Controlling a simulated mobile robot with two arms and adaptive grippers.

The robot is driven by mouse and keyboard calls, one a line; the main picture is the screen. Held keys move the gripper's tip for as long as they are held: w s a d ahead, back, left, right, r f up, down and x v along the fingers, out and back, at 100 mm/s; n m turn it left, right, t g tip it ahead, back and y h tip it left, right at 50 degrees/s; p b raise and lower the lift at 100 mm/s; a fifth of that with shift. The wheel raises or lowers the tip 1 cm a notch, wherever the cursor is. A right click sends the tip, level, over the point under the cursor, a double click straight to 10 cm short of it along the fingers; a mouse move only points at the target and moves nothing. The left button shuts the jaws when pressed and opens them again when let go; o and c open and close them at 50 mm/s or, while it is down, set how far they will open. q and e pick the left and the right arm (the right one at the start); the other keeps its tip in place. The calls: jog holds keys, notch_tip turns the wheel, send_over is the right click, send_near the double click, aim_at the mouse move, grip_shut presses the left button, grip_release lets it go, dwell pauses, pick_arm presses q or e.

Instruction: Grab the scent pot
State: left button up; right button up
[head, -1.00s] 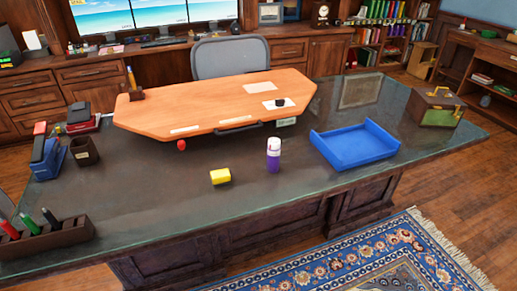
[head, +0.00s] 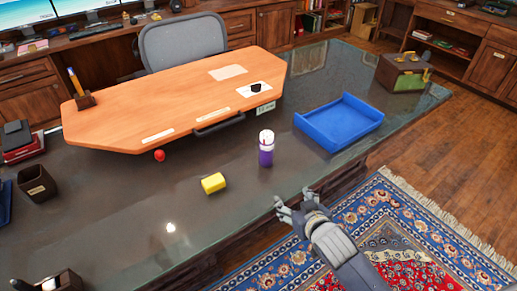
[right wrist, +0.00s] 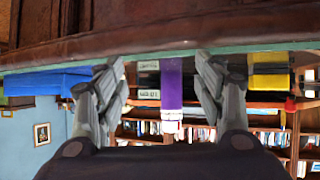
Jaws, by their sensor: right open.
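A purple cylinder with a white top, which I take to be the scent pot (head: 266,149), stands upright on the dark desk near its front edge. In the right wrist view, which looks upside down, the scent pot (right wrist: 172,82) shows between the two fingers but farther away. My right gripper (head: 294,203) is open and empty, in front of the desk's front edge, below and right of the pot. The right gripper (right wrist: 163,85) shows with its fingers spread in the wrist view. My left gripper is not in view.
A yellow block (head: 213,183) lies left of the pot and a red ball (head: 159,155) farther left. A blue tray (head: 340,124) stands right of the pot. A raised wooden desktop (head: 180,110) is behind. The desk edge (right wrist: 150,55) crosses the wrist view.

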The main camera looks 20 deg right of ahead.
aim_at(270, 145)
jog(key=w+r+n+t+y, duration=0.15)
jog(key=w+r+t, duration=0.25)
jog(key=w+r, duration=0.45)
jog(key=shift+m+y, duration=0.25)
jog(key=shift+y, duration=0.3)
jog(key=shift+a+p+x, duration=0.2)
jog(key=shift+p+x, duration=0.05)
jog(key=shift+x, duration=2.6)
jog(key=shift+a+p+x, duration=0.2)
jog(key=shift+x, duration=2.7)
jog(key=shift+s, duration=0.15)
jog(key=c, duration=1.3)
